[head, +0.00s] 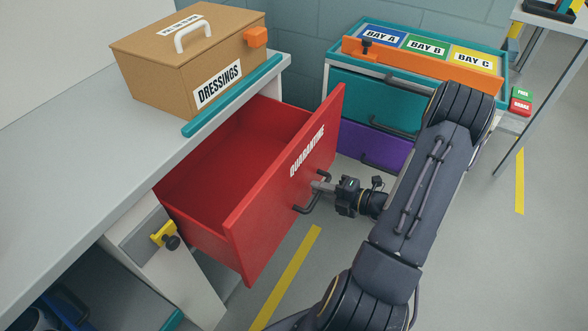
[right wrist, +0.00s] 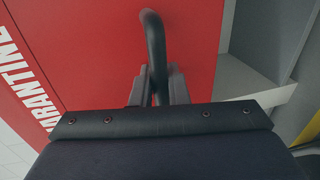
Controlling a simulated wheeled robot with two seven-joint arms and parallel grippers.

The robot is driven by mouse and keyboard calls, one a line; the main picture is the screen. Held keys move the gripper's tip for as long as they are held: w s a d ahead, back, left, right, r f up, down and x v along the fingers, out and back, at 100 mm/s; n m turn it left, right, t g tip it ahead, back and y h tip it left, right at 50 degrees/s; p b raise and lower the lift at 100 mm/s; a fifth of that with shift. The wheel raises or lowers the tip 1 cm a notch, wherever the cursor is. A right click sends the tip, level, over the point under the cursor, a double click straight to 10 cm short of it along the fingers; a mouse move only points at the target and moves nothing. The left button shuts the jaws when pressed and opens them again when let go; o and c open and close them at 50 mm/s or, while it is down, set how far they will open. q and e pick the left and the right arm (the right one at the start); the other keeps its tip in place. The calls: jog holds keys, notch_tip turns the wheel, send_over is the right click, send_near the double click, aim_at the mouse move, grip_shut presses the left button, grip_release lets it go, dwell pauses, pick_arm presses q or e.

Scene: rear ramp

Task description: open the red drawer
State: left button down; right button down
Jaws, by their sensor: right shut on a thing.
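The red drawer (head: 287,190), labelled QUARANTINE, stands well out from under the grey counter, and its empty inside shows in the head view. Its red front fills much of the right wrist view (right wrist: 110,50). A dark bar handle (head: 308,203) is on the front; it also shows in the right wrist view (right wrist: 154,45). My right gripper (head: 322,187) is at the handle, its fingers on both sides of the bar and shut on it. My left gripper is not in view.
A DRESSINGS box (head: 165,75) stands on the counter (head: 75,125) above the drawer. A yellow latch (head: 163,234) is on the cabinet's front. A cart (head: 380,85) with teal and purple drawers stands behind. Floor (head: 350,255) in front of the drawer is clear.

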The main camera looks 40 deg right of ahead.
jog(key=f+p+v, duration=0.1)
jog(key=v, duration=0.7)
jog(key=shift+s+f, duration=0.3)
jog(key=shift+f, duration=0.05)
jog(key=shift+d, duration=0.15)
jog(key=c, duration=1.5)
grip_release()
jog(key=p+v, duration=0.1)
jog(key=v, duration=0.6)
jog(key=shift+s+d, duration=0.15)
jog(key=shift+s, duration=0.15)
